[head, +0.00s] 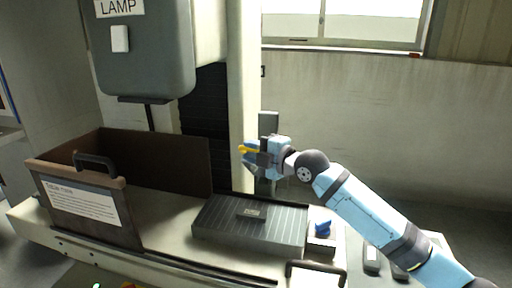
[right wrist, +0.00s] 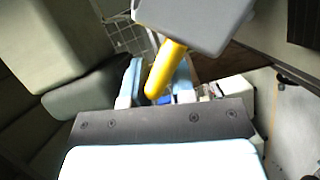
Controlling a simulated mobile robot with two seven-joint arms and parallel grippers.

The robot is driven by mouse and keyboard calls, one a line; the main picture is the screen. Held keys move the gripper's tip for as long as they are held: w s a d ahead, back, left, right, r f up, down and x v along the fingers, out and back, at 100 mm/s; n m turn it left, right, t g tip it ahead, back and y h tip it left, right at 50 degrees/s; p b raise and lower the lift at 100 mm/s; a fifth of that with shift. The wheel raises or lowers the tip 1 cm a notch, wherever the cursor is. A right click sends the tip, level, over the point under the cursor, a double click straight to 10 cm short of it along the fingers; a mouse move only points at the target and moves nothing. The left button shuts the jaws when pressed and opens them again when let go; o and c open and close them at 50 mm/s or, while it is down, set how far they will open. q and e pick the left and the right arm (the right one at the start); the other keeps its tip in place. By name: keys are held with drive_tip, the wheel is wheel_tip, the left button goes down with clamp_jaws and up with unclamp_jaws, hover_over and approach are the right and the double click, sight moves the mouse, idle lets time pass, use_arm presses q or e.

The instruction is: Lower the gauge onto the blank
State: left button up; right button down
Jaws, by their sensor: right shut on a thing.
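My right gripper (head: 254,154) is shut on a yellow rod-shaped part (head: 245,149), apparently the gauge's handle, and is raised above the far side of the slotted grey plate (head: 215,222). In the right wrist view the yellow rod (right wrist: 165,72) lies between the blue fingertips (right wrist: 158,82). A grey block (right wrist: 195,14) sits at the rod's upper end; I cannot tell whether they are joined. A small dark block with a label (head: 251,213), apparently the blank, lies on the plate, apart from the gripper. My left gripper is not in view.
A brown open-topped box with a handle and notice (head: 85,205) stands left of the plate. The grey lamp housing (head: 145,55) hangs above left. A blue item (head: 323,228) sits on a small block to the plate's right. A pale column (head: 243,95) rises behind.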

use_arm(q)
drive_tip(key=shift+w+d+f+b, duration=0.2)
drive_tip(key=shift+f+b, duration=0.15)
drive_tip(key=shift+b, duration=0.45)
use_arm(e)
drive_tip(key=f, duration=0.1)
drive_tip(key=s+n, duration=0.1)
drive_tip(key=s+f, duration=0.1)
drive_tip(key=shift+a+f+t+y, duration=0.3)
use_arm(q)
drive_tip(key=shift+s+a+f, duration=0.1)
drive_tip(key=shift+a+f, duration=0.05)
use_arm(e)
drive_tip(key=shift+n, duration=0.3)
drive_tip(key=c, duration=1.1)
unclamp_jaws()
drive_tip(key=shift+s, duration=0.1)
drive_tip(key=v, duration=1.3)
drive_tip(key=shift+s+d, duration=0.25)
drive_tip(key=shift+s, duration=0.1)
